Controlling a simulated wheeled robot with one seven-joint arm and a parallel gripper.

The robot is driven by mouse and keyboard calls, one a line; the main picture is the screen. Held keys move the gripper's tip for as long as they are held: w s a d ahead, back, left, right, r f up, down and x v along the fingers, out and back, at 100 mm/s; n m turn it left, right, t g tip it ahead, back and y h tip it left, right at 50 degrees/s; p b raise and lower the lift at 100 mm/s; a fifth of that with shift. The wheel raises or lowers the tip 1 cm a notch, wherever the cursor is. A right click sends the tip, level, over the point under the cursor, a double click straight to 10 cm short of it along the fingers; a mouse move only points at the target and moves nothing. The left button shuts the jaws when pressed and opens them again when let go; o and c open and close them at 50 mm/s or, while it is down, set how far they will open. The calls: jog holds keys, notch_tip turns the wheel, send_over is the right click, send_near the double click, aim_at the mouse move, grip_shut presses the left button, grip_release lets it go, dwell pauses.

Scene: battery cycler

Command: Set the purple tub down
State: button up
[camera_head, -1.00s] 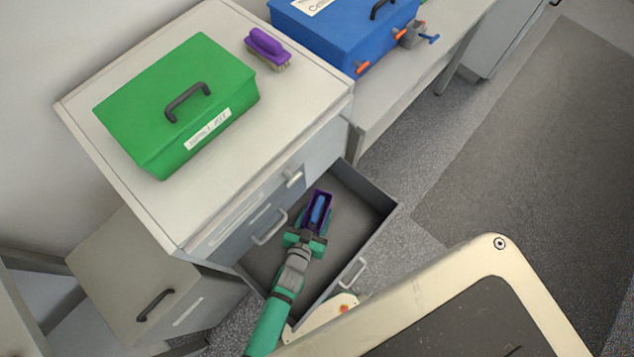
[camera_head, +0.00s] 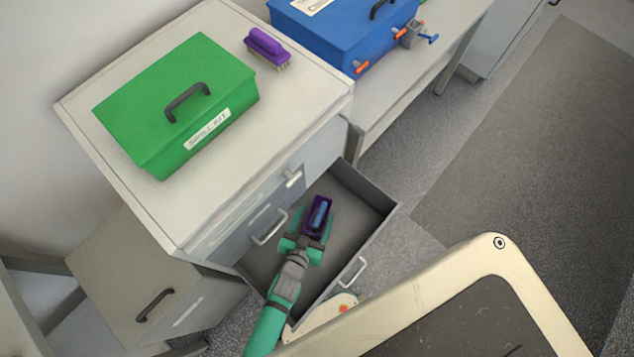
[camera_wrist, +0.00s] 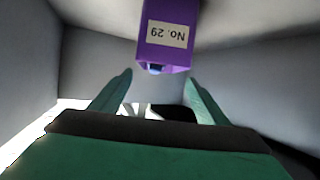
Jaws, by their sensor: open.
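The purple tub (camera_head: 318,216) is in the open drawer (camera_head: 353,237), with something blue inside it. In the wrist view the tub (camera_wrist: 166,52) shows a label reading "No. 29", upside down, and a bit of blue at its near end. My gripper (camera_head: 309,231) reaches into the drawer at the tub's near end. In the wrist view its green fingers (camera_wrist: 158,92) are spread apart, with the tub's near end just beyond and between their tips. No finger visibly touches the tub there. The tub's underside is hidden.
The drawer's walls surround my gripper, and its floor is otherwise bare. A green box (camera_head: 178,105) and a purple brush (camera_head: 266,48) stand on the cabinet top (camera_head: 285,107). A blue box (camera_head: 345,30) stands on the bench behind.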

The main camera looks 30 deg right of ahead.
jog(key=v, duration=0.9)
jog(key=shift+s+a, duration=0.15)
jog(key=shift+a, duration=0.1)
jog(key=shift+r, duration=0.1)
